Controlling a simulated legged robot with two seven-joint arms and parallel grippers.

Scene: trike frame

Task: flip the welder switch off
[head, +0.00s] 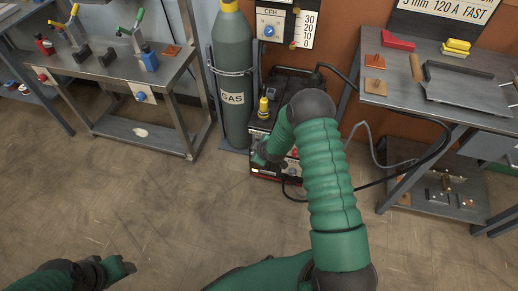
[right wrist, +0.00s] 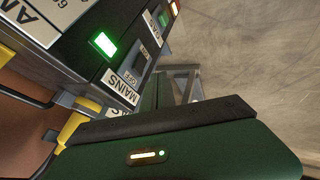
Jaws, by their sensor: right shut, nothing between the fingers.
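The welder (head: 293,82) stands on the floor right of the gas cylinder, partly hidden behind my right arm. In the right wrist view its dark front panel (right wrist: 92,18) shows at a tilt. A green lamp (right wrist: 104,44) glows there beside a MAINS label (right wrist: 121,86). The mains switch (right wrist: 141,62) is beside the lamp, with an OFF marking; its exact position is hard to read. My right gripper (head: 262,156) is shut and empty, close to the welder's front; contact cannot be told. My left gripper (head: 122,268) is low at the left, far from the welder, its jaws unclear.
The grey gas cylinder (head: 233,105) stands just left of the welder. A workbench (head: 110,68) is at the left, and a table (head: 410,100) with a tray (head: 465,88) at the right. A black cable (head: 440,135) loops right of the welder. The floor in front is clear.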

